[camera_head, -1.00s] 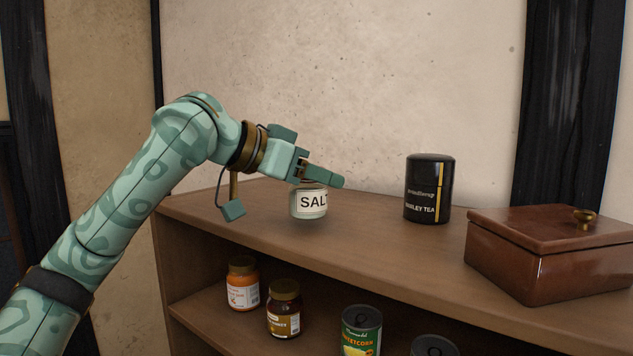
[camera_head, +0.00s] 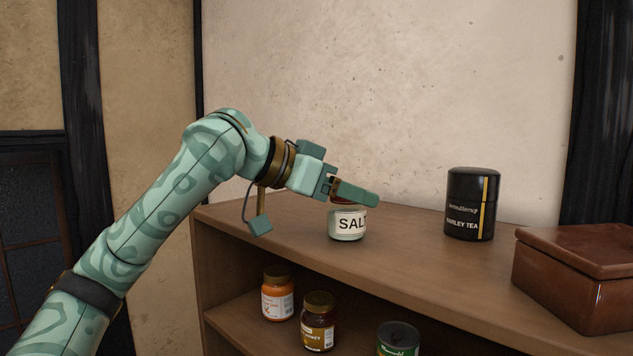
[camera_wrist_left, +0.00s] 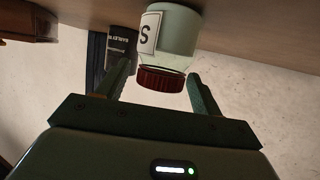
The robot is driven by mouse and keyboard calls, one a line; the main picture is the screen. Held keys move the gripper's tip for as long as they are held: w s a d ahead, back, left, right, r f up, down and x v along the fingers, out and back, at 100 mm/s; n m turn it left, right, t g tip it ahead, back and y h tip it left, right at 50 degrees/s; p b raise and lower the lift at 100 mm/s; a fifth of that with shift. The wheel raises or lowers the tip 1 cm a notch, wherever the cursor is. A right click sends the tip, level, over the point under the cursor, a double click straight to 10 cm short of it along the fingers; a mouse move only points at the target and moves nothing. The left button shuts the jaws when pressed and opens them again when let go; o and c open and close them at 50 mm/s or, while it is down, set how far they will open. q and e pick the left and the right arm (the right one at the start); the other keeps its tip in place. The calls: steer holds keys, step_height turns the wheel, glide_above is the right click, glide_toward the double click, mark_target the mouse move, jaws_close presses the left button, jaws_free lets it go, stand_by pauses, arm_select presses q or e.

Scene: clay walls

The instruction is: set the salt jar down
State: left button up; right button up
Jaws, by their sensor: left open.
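The salt jar (camera_head: 347,224) stands upright on the top board of the wooden shelf (camera_head: 300,240), its "SALT" label partly cut off from sight. My left gripper (camera_head: 354,195) is at the jar's top, with one finger crossing in front of the lid. In the left wrist view the jar (camera_wrist_left: 178,38) shows upside down with its dark red lid (camera_wrist_left: 162,79) towards the gripper. There the left gripper (camera_wrist_left: 160,80) is open, with a finger on each side of the lid and a visible gap. My right gripper is not in view.
A black barley tea tin (camera_head: 472,205) stands to the right of the jar. A brown lidded box (camera_head: 575,280) is further right. On the lower shelf are an orange-labelled jar (camera_head: 278,297), a honey jar (camera_head: 318,325) and a green can (camera_head: 398,340). The board between jar and tin is clear.

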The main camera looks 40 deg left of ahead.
arm_select(q)
steer(key=v, duration=1)
steer(key=shift+s, duration=0.15)
